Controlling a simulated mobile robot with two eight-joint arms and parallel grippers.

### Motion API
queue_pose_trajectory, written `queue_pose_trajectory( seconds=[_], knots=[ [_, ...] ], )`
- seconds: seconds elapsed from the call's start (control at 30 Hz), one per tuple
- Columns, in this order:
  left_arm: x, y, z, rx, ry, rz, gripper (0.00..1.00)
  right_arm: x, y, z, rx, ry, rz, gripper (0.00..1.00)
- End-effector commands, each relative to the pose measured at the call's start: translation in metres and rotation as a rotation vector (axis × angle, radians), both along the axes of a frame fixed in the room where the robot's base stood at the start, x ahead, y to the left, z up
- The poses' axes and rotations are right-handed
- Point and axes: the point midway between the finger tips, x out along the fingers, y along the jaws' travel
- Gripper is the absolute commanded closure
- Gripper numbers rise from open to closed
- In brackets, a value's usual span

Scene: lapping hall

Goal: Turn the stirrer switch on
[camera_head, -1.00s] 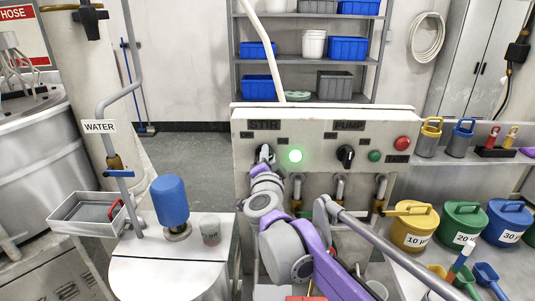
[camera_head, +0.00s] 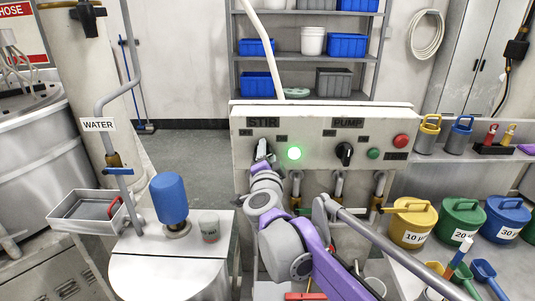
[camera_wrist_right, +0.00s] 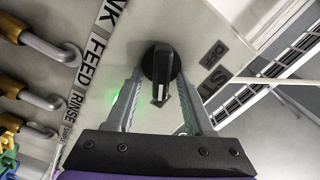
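The stirrer switch is a black rotary knob (camera_wrist_right: 161,68) on a pale panel. In the head view it sits under the STIR label (camera_head: 262,122), mostly hidden by my right gripper (camera_head: 262,156). In the wrist view my right gripper (camera_wrist_right: 160,88) has one finger on each side of the knob, with gaps beside its narrow handle. I cannot tell whether either finger touches the knob. The round green lamp (camera_head: 294,153) right of the switch is lit, and its glow shows in the wrist view. My left gripper is not in view.
The black PUMP knob (camera_head: 344,153), a green button (camera_head: 373,154) and a red button (camera_head: 400,141) are further right on the panel. Pipe taps (camera_head: 339,187) stick out below it. A blue cylinder (camera_head: 169,199) stands on the lid at left.

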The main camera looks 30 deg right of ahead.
Motion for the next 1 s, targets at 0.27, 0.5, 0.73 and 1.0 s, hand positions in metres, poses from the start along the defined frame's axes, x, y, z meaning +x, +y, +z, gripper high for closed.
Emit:
queue_pose_trajectory(
  seconds=[0.27,0.5,0.73,1.0],
  knots=[
    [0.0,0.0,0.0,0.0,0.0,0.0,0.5,-0.001,0.001,0.0,-0.001,0.001,0.0,0.47],
    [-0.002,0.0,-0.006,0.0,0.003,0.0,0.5,-0.027,0.017,-0.001,-0.002,0.001,0.002,0.47],
    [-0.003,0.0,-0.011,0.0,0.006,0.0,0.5,-0.065,0.041,-0.001,-0.001,0.001,0.003,0.47],
    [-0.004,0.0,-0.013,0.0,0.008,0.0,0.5,-0.09,0.056,0.0,-0.001,0.001,0.0,0.47]
  ],
)
